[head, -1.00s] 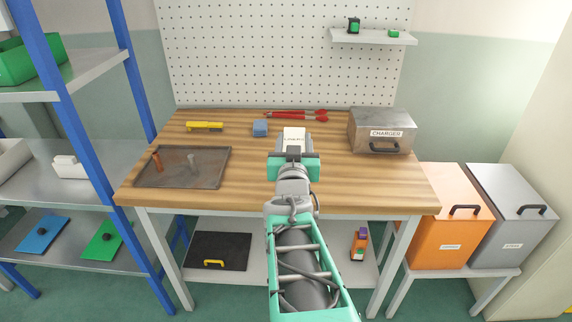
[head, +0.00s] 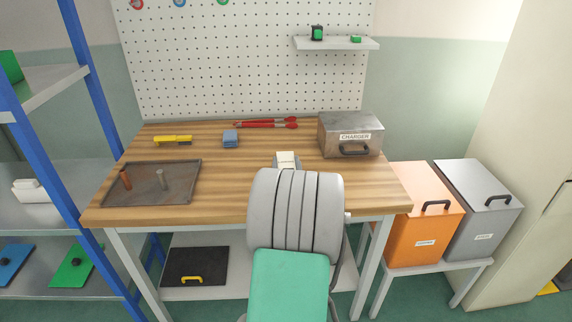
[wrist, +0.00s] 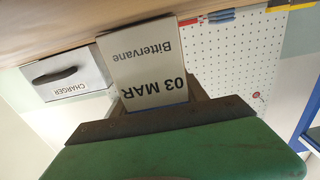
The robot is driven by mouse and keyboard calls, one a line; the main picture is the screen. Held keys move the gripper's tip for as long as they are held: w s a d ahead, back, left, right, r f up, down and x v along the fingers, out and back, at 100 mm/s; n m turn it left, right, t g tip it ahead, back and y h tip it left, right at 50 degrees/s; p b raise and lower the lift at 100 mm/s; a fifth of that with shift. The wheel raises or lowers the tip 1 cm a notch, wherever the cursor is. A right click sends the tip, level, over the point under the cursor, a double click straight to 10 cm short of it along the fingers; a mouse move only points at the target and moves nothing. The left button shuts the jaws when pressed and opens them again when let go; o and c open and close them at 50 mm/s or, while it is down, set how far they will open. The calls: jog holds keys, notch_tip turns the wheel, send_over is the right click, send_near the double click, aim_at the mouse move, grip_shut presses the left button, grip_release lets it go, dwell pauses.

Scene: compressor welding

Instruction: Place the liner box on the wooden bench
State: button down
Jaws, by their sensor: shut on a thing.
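The liner box (wrist: 143,62) is a small white box, printed "03 MAR" and "Bittervane" upside down in the wrist view. My gripper (wrist: 155,103) is shut on it, with dark fingers against its lower part and a green body behind. In the head view the box (head: 286,158) shows as a small pale shape over the front half of the wooden bench (head: 225,190). My grey and green arm hides most of my gripper there. In the wrist view the box overlaps the bench's wood; I cannot tell whether it touches.
A metal charger box (head: 350,135) stands at the back right of the bench. A mesh tray (head: 150,190) with two pegs is at the left. A blue block (head: 230,139), yellow tool (head: 172,141) and red-handled tool (head: 265,124) lie behind. Bare wood lies around the liner box.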

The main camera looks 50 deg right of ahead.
jog(key=shift+f+b, duration=0.1)
jog(key=shift+b, duration=0.2)
jog(key=c, duration=0.6)
grip_release()
jog(key=shift+r+p, duration=0.25)
jog(key=shift+p, duration=0.1)
jog(key=b+v, duration=0.2)
jog(key=v, duration=1)
